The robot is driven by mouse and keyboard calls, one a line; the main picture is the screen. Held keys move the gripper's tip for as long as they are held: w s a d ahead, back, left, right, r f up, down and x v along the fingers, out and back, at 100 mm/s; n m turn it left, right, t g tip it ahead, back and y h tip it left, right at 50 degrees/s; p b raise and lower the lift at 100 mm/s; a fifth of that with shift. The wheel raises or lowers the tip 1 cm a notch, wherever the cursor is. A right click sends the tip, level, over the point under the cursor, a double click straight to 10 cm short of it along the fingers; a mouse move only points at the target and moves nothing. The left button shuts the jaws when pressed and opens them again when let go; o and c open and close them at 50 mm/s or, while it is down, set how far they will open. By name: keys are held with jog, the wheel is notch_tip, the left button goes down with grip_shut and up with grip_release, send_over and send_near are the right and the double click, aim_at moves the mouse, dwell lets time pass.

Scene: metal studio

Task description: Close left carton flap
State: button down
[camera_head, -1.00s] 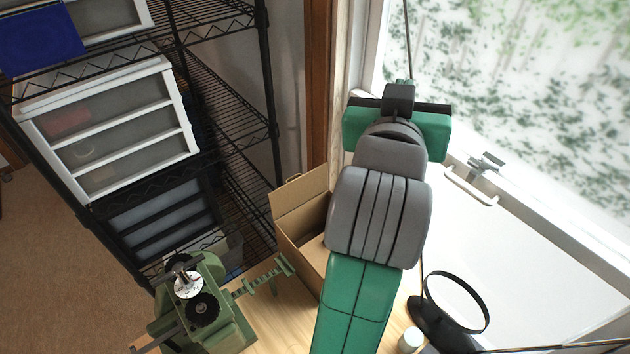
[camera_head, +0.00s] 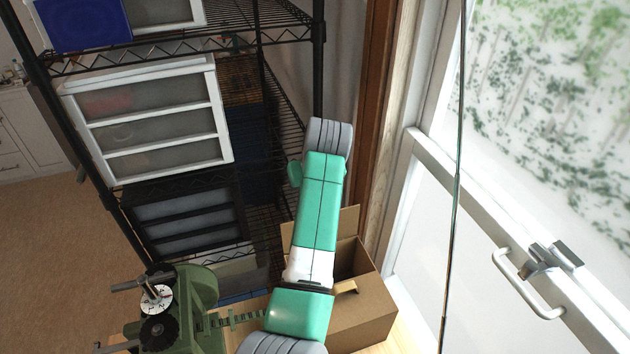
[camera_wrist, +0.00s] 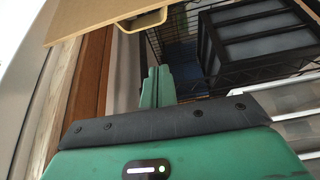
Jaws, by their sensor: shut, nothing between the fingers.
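The brown cardboard carton (camera_head: 368,315) stands on the wooden surface at lower centre, its dark inside partly visible. A flap (camera_head: 349,219) stands raised at its far side; my arm hides the carton's left part. In the wrist view, a cardboard panel (camera_wrist: 95,17) with a hand hole crosses the upper left, above and in front of my fingers. My gripper (camera_wrist: 156,78) is shut and empty, its green fingertips together, seemingly apart from the panel. My gripper is hidden behind my arm in the head view.
A green machine (camera_head: 175,310) stands left of the carton. A black wire shelf (camera_head: 180,45) with white drawers (camera_head: 155,115) rises behind it. A window door with a white handle (camera_head: 527,283) is at right.

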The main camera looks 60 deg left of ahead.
jog(key=f, duration=0.1)
jog(key=d+f+p, duration=0.1)
jog(key=d+f, duration=0.1)
jog(key=f, duration=0.1)
jog(key=shift+s+d, duration=0.1)
jog(key=shift+s, duration=0.05)
dwell(0.4)
